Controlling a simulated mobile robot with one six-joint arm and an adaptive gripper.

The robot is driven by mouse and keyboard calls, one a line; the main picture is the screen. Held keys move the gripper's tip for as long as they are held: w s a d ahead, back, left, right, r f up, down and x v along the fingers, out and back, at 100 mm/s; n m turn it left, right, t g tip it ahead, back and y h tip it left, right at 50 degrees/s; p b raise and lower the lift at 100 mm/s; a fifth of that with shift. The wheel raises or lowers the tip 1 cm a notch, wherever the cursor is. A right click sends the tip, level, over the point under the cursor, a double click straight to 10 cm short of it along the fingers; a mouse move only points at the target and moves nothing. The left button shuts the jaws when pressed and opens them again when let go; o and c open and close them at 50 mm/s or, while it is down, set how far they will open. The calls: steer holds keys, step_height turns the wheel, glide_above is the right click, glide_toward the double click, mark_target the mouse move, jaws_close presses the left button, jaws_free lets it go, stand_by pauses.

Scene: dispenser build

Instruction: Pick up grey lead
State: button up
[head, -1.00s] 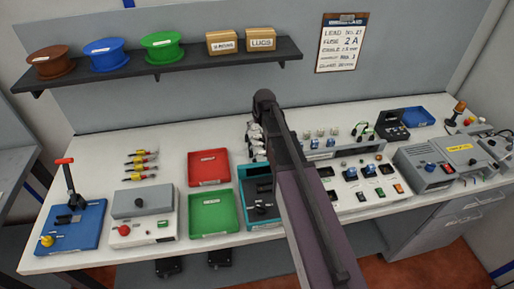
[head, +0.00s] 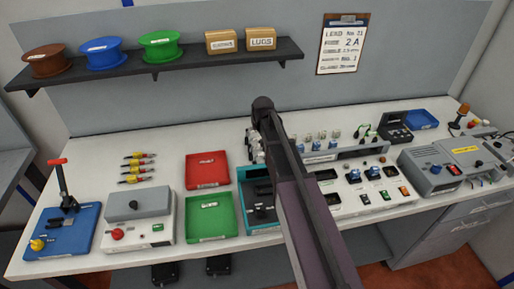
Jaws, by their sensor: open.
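I cannot pick out a grey lead with certainty. Several short leads or tools with yellow and red ends (head: 138,168) lie in a row at the left of the bench. Thin cables (head: 366,133) stand at the back, right of my arm, one of them green. My gripper (head: 258,156) is small and partly hidden by my arm, above the bench behind the teal device (head: 247,180). It looks empty; its fingertips are not clear.
A red tray (head: 207,183), a green tray (head: 211,230) and a grey-topped box (head: 137,229) stand left of my arm. A blue-based press (head: 85,238) is far left. Control panels and a grey unit (head: 429,182) crowd the right. A shelf (head: 200,65) overhangs behind.

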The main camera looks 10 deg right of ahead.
mark_target(257, 137)
steer(key=shift+b+x, duration=2.35)
steer(key=shift+x, duration=0.25)
steer(key=shift+w+r, duration=0.1)
steer(key=shift+w, duration=0.1)
steer(key=shift+c, duration=0.2)
steer(key=c, duration=1)
